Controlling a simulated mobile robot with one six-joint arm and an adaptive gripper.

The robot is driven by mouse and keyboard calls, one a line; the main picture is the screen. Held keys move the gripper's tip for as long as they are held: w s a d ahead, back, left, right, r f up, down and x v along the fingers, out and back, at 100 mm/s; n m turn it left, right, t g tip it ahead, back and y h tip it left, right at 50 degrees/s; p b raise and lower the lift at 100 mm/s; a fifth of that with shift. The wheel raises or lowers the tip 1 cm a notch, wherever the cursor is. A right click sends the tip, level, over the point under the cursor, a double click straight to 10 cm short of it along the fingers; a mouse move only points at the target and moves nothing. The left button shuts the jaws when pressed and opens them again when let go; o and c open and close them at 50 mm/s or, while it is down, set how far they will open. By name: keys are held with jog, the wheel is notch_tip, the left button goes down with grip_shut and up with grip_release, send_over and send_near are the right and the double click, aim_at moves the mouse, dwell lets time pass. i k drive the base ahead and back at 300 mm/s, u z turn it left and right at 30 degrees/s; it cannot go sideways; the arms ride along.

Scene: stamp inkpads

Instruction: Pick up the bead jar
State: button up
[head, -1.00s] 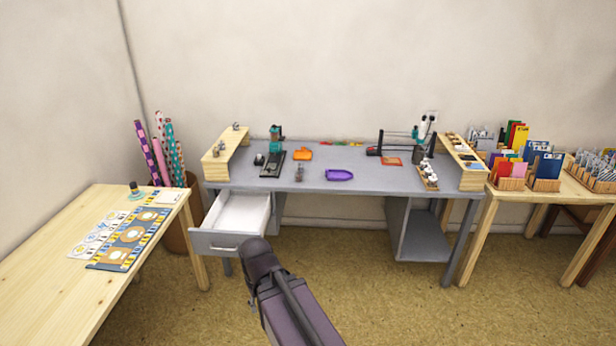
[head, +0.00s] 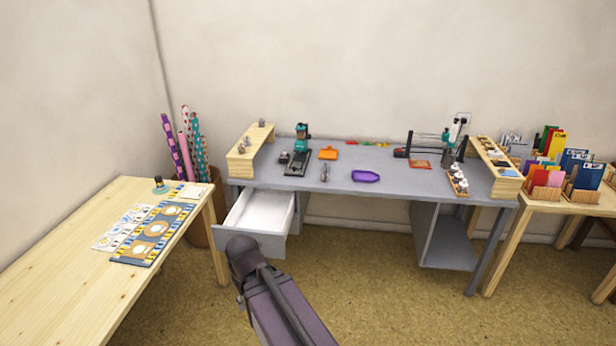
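I cannot make out with certainty which small item is the bead jar. A small greyish item (head: 325,172) stands near the front of the grey desk (head: 400,182), left of a purple tray. Small pale items in a wooden tray (head: 457,181) stand at the desk's right side, too small to tell apart. My dark arm reaches up from the bottom of the head view, in front of the open drawer (head: 262,212). My gripper cannot be seen, so its state is hidden.
A teal and black press (head: 301,152) and an orange tray (head: 328,153) stand on the desk. Wooden risers stand at its left (head: 250,150) and right (head: 497,165) ends. A wooden table (head: 65,240) is at left. The open drawer juts forward.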

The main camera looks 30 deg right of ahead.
aim_at(323, 175)
jog(key=z, duration=0.05)
jog(key=i, duration=1.3)
jog(key=z, duration=0.2)
